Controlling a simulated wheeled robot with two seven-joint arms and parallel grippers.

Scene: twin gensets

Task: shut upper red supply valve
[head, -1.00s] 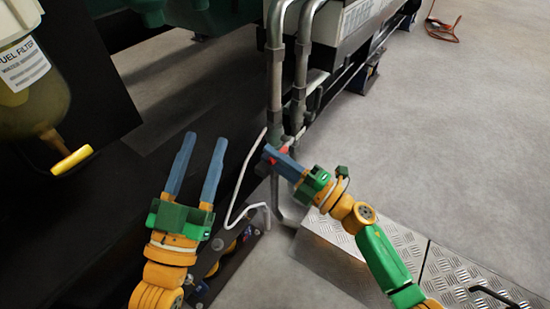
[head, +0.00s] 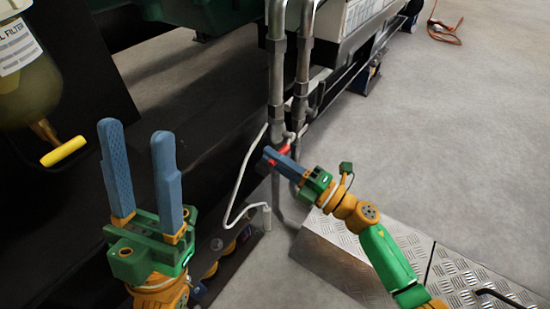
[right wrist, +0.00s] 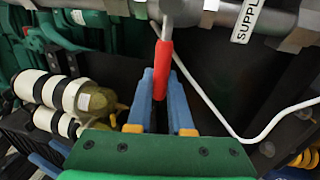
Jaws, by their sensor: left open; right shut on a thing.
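The red valve handle (right wrist: 163,68) hangs from a fitting on the grey pipe (right wrist: 225,18) marked with a "SUPPL…" label (right wrist: 247,20) in the right wrist view. My right gripper (right wrist: 165,100) is shut on the red handle. In the head view only a bit of red (head: 283,149) shows at the tips of my right gripper (head: 271,159), beside the vertical pipes (head: 277,85). My left gripper (head: 137,145) is open and empty, raised at the left in front of the dark base.
A fuel filter bowl (head: 28,90) with a yellow-handled drain (head: 63,151) is at the far left. A white cable (head: 240,185) hangs left of the pipes. A tread-plate step (head: 340,255) lies under my right arm. The floor at right is largely clear.

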